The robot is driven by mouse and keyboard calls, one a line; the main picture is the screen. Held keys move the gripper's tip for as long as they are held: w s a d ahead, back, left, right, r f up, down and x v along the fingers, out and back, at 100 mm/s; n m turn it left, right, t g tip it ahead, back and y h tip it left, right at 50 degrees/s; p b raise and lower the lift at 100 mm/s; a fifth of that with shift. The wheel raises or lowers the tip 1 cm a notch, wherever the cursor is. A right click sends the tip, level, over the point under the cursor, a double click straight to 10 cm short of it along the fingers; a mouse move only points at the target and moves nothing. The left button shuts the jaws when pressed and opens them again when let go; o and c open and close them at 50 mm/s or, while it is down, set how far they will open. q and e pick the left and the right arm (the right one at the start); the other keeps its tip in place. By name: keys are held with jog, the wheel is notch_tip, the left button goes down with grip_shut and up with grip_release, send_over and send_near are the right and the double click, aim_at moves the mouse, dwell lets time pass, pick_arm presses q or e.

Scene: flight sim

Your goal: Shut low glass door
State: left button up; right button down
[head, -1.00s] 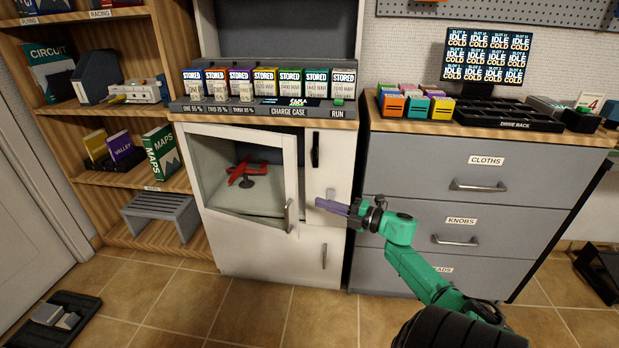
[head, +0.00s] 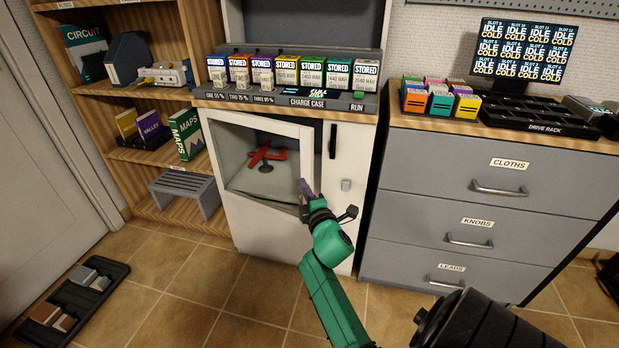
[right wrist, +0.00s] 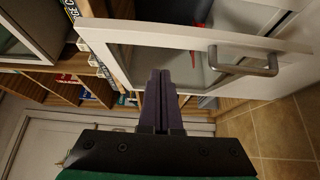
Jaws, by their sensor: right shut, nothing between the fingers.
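The low glass door (head: 308,150) is a white frame with a clear pane on the cabinet under the charge case. It stands ajar, its right side out from the cabinet front. A red model plane (head: 267,154) on a stand shows behind the pane. My right gripper (head: 304,186) is shut and empty at the door's lower right side, hiding the handle in the head view. In the right wrist view, the fingers (right wrist: 160,78) reach to the door frame (right wrist: 160,38), beside the metal bar handle (right wrist: 243,62); I cannot tell whether they touch. My left gripper is out of view.
The charge case (head: 300,100) with several stored packs tops the cabinet. Grey drawers (head: 430,205) stand to the right, wooden shelves (head: 150,90) to the left. A grey step stool (head: 183,190) and a dark tray (head: 75,300) are on the left. The tiled floor in front is mostly clear.

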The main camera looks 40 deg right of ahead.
aim_at(307, 169)
jog(key=w+d, duration=0.2)
jog(key=d, duration=0.1)
jog(key=shift+w+d, duration=0.3)
jog(key=shift+w, duration=0.05)
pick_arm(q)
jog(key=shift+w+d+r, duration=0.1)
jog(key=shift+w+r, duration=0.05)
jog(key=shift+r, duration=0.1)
pick_arm(e)
jog(key=shift+w+d, duration=0.1)
jog(key=shift+d, duration=0.25)
jog(key=shift+w+d, duration=0.2)
jog(key=shift+d, duration=0.1)
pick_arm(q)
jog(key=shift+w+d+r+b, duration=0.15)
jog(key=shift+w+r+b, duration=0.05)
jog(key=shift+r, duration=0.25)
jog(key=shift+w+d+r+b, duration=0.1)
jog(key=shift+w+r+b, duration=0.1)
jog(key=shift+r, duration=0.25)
pick_arm(e)
jog(key=d, duration=0.1)
jog(key=w+d, duration=0.1)
jog(key=d, duration=0.2)
jog(key=shift+w+d, duration=0.25)
jog(key=shift+w, duration=0.05)
